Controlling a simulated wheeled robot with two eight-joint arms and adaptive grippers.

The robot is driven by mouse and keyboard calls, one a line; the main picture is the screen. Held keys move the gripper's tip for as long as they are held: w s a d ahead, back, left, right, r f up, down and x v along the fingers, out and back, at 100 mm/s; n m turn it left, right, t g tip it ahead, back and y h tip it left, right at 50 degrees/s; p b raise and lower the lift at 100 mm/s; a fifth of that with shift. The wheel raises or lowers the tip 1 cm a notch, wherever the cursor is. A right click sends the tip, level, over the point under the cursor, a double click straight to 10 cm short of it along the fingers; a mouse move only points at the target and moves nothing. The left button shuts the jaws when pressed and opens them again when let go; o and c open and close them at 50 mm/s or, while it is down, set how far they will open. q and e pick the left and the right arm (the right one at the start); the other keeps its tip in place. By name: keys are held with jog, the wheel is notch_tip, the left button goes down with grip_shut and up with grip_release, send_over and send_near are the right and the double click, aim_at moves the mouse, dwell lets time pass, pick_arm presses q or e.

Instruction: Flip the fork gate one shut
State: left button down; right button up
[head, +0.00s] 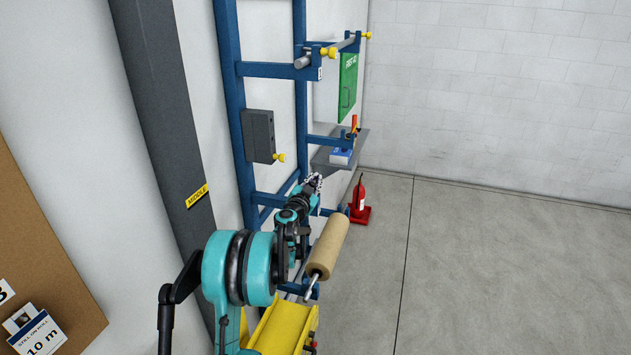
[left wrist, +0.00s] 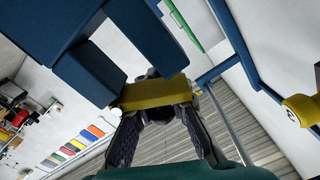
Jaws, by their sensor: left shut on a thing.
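My left gripper (head: 315,182) reaches in beside the blue frame (head: 230,92) at its lower part, above the brown roll. In the left wrist view my left gripper (left wrist: 155,112) is shut on a yellow bar-like piece (left wrist: 155,94), which lies across between its fingers beside blue blocks (left wrist: 90,75). The head view hides this piece behind the gripper, and I cannot tell for sure that it belongs to fork gate one. A fork with a small white label (head: 319,73) and a yellow knob (head: 328,53) holds a grey bar higher up. My right gripper is not in view.
A brown roll (head: 328,247) on a bar lies just below my left gripper, above a yellow trough (head: 285,327). A grey box (head: 259,135) and a grey shelf (head: 350,149) are close by. The floor at right is clear.

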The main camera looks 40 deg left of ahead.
pick_arm(q)
jog(key=n, duration=0.1)
jog(key=n+b, duration=0.2)
jog(key=n, duration=0.1)
jog(key=shift+s+a+f, duration=0.1)
jog(key=shift+a+f, duration=0.3)
jog(key=c, duration=1.5)
grip_release()
jog(key=shift+c, duration=0.2)
jog(key=v, duration=1.2)
